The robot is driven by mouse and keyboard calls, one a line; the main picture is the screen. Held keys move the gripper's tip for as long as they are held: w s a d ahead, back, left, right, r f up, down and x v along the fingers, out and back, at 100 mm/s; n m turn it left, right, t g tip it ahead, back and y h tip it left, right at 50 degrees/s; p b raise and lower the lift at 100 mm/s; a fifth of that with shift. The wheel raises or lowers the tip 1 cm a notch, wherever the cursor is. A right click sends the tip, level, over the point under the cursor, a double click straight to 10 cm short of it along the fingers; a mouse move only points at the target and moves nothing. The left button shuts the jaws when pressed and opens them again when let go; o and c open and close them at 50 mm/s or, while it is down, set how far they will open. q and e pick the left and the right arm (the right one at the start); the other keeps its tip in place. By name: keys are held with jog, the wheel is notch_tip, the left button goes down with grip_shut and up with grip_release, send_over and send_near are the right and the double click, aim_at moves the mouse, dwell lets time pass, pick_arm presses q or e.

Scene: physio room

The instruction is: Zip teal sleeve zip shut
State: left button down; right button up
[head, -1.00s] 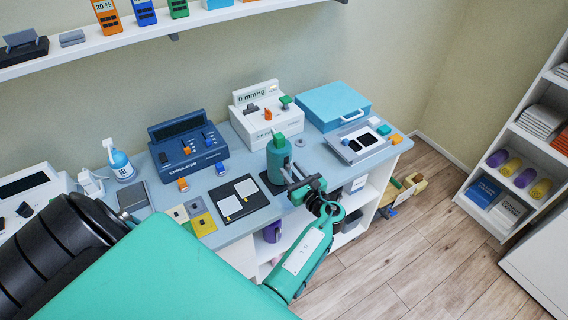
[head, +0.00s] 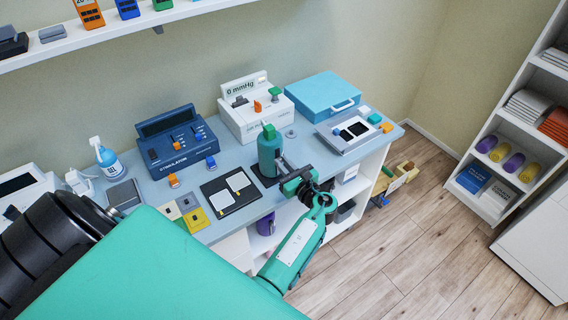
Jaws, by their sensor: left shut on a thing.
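The teal sleeve (head: 267,155) is an upright teal cylinder with a green piece (head: 268,131) at its top. It stands on a dark base on the blue-grey counter (head: 233,160). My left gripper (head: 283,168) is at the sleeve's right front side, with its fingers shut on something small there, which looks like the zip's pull. The fingers hide the pull and part of the zip line, so how far the zip is closed cannot be told. My right gripper is out of view.
A blue stimulator (head: 178,147), a white pressure unit (head: 254,115), a teal case (head: 323,96) and a grey device (head: 350,133) stand behind and beside the sleeve. A black board (head: 229,192) lies left of it. Open floor lies to the right.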

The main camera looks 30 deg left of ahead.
aim_at(277, 170)
pick_arm(q)
notch_tip(277, 170, down, 6)
jog(key=b, duration=0.3)
jog(key=shift+f+b, duration=0.15)
jog(key=shift+b, duration=0.15)
jog(key=shift+s, duration=0.1)
jog(key=c, duration=1.4)
grip_release()
